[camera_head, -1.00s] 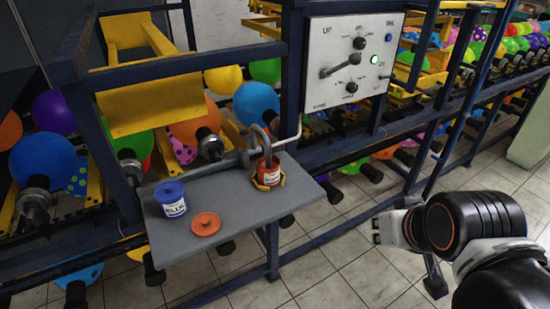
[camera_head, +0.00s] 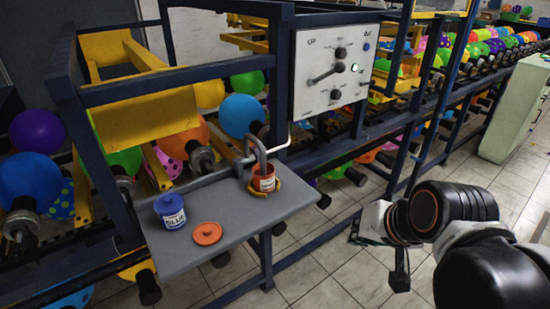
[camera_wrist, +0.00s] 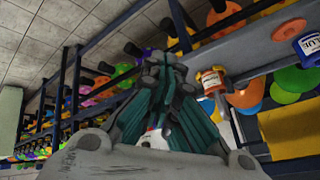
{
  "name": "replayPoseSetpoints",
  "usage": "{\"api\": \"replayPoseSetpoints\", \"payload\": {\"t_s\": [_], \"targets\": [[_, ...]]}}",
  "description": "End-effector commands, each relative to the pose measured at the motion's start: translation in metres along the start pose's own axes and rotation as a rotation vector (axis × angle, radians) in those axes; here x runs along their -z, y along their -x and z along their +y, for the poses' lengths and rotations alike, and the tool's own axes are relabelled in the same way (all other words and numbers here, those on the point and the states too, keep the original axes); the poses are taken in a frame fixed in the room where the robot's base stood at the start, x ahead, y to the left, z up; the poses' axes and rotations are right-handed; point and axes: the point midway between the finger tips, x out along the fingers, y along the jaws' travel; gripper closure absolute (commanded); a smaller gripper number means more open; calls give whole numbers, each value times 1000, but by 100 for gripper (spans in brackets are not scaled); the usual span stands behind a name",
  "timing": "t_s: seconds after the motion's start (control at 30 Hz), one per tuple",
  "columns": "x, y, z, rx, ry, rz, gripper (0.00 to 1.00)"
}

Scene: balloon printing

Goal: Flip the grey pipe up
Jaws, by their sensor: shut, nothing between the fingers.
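The grey pipe (camera_head: 259,152) is bent and reaches along the back of a grey shelf (camera_head: 220,241).
A closed blue paint pot (camera_head: 171,211) and an orange lid (camera_head: 207,233) sit on the shelf. A control panel (camera_head: 335,68) with knobs stands above right. Blue frame bars and balloons surround the shelf. Tiled floor (camera_head: 320,275) lies open between the shelf and my arm.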

Motion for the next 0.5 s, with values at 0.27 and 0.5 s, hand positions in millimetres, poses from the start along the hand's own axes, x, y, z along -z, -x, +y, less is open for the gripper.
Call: {"api": "replayPoseSetpoints", "payload": {"t_s": [0.27, 0.5], "targets": [[22, -26, -31, 127, -385, -66, 100], [47, -55, -62, 260, -809, -179, 100]]}}
